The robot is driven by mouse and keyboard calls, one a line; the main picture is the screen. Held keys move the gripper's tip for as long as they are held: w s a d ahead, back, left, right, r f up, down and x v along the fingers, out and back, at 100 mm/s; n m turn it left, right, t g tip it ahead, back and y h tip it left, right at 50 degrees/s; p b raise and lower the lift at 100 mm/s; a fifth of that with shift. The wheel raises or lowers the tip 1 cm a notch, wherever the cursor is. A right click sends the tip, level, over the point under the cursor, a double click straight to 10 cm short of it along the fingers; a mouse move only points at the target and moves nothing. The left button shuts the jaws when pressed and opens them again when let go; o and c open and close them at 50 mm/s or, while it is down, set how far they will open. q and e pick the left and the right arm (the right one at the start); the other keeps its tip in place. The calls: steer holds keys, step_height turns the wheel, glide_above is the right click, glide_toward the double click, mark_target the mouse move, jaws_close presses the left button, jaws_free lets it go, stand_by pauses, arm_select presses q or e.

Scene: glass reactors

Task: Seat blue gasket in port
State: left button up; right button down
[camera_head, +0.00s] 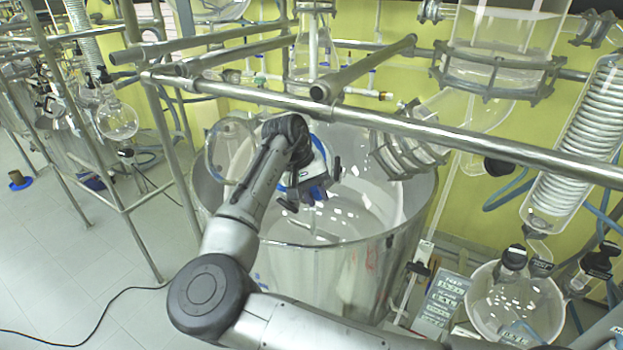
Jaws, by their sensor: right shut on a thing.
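My right gripper (312,187) is over the open steel vessel (330,275), near the middle of the view. It is pointed down and its fingers are shut on a small dark blue piece (315,192), which looks like the blue gasket. The fingers hide much of it, so its full shape cannot be told. Below and around it is shiny clear glass (345,205) inside the vessel. A round glass rim (230,150) stands up at the vessel's left side. I cannot tell which opening is the port. My left gripper is not in view.
A steel rail (430,129) crosses just behind and above the gripper, with shorter tubes (365,68) joining it. A clamped glass neck (408,150) is to the right. A black cable (85,340) lies on the floor.

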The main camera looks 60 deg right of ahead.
steer(key=shift+w+a, duration=0.1)
steer(key=shift+w, duration=0.3)
steer(key=shift+w+d+f+b, duration=0.25)
steer(key=shift+d+f+b, duration=0.35)
steer(key=shift+b, duration=0.1)
steer(key=shift+w+d+f+b, duration=0.2)
steer(key=shift+d+f+b, duration=0.4)
steer(key=shift+b, duration=0.15)
steer(key=shift+w+d+f+b, duration=0.25)
steer(key=shift+d+f+b, duration=0.25)
steer(key=shift+d+b, duration=0.15)
steer(key=d+f, duration=0.1)
steer(key=w+d+f+b, duration=0.1)
steer(key=d, duration=0.1)
steer(key=shift+f, duration=0.3)
steer(key=shift+d, duration=0.1)
